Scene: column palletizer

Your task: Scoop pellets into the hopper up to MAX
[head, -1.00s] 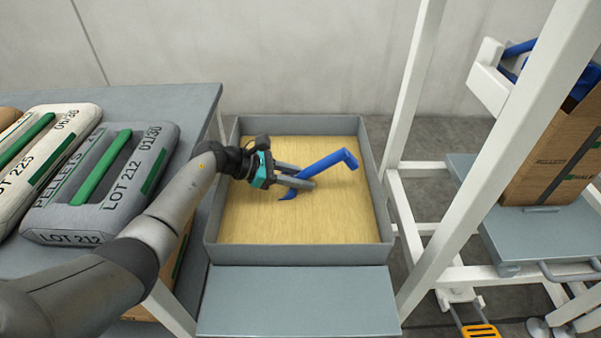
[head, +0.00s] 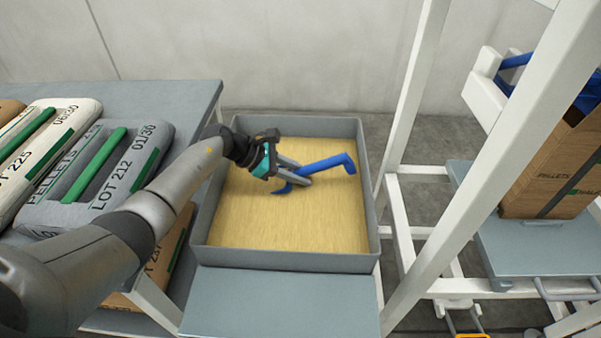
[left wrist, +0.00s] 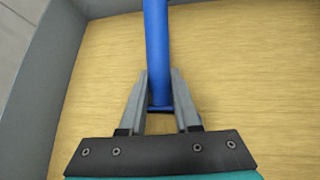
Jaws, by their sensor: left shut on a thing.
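A blue scoop (head: 328,164) is over the grey bin (head: 290,262), which holds a flat bed of yellow pellets (head: 290,225). My left gripper (head: 304,178) is shut on the scoop's handle. In the left wrist view the blue handle (left wrist: 156,45) runs away from between the two fingers (left wrist: 160,92). The scoop's curved blue end (head: 282,189) is at the pellets' surface; I cannot tell whether it touches them or holds any. I cannot make out a hopper or a MAX mark. My right gripper is not in view.
Sacks of pellets (head: 90,175) lie on a grey table (head: 185,95) at the left. A white frame (head: 408,100) stands right of the bin. A grey ledge (head: 280,300) is before the bin.

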